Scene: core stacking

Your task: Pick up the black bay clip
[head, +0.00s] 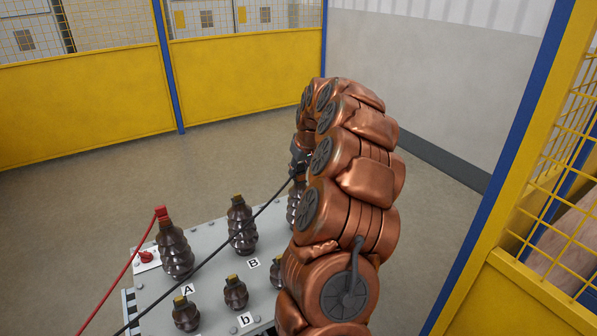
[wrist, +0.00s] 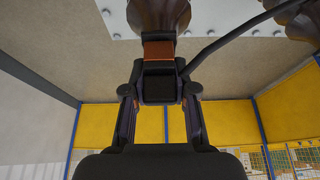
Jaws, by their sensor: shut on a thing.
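The black bay clip (wrist: 160,68) is between the two fingers of my gripper (wrist: 159,92) in the wrist view. My gripper is shut on it. The clip meets the brownish terminal (wrist: 158,49) of a dark ribbed bushing (wrist: 158,14), and I see no gap between them. A black cable (wrist: 220,46) runs from the clip to the upper right. In the head view the black cable (head: 205,254) slopes up to the clip by the right-hand bushing (head: 292,208). My copper-coloured arm hides most of that bushing and the gripper there.
On the grey panel (head: 212,244), bushing A (head: 175,255) carries a red clip (head: 161,212) with a red cable (head: 122,278). Bushing B (head: 241,226) is bare-topped. Several smaller bushings stand in front. Yellow fencing (head: 85,100) and a grey wall (head: 430,90) enclose open floor.

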